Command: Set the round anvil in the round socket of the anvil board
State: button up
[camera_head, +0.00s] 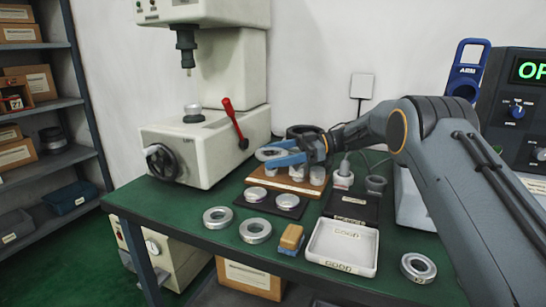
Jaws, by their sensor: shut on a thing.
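The anvil board (285,184) is a brown wooden board on the green bench, in front of the press. My gripper (277,154) has blue fingers and reaches in from the right, above the left part of the board. It is shut on a round grey metal piece (266,154), which looks like the round anvil. Pale metal cylinders stand on the board under and beside the fingers, one at the right (317,175). The round socket cannot be made out; the fingers and held piece cover part of the board. Whether the held piece touches anything below is unclear.
The press (205,150) with a red lever (234,120) stands behind left. A dark cup (376,185) stands right.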

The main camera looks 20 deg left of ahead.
jog(key=shift+f, duration=0.15)
dwell(0.4)
dwell(0.4)
jog(key=shift+r, duration=0.5)
jog(key=shift+r, duration=0.1)
dwell(1.1)
jog(key=shift+f+b, duration=0.4)
jog(key=shift+f, duration=0.2)
jog(key=shift+r, duration=0.25)
dwell(0.3)
jog(key=shift+r, duration=0.35)
dwell(1.3)
jog(key=shift+f, duration=0.6)
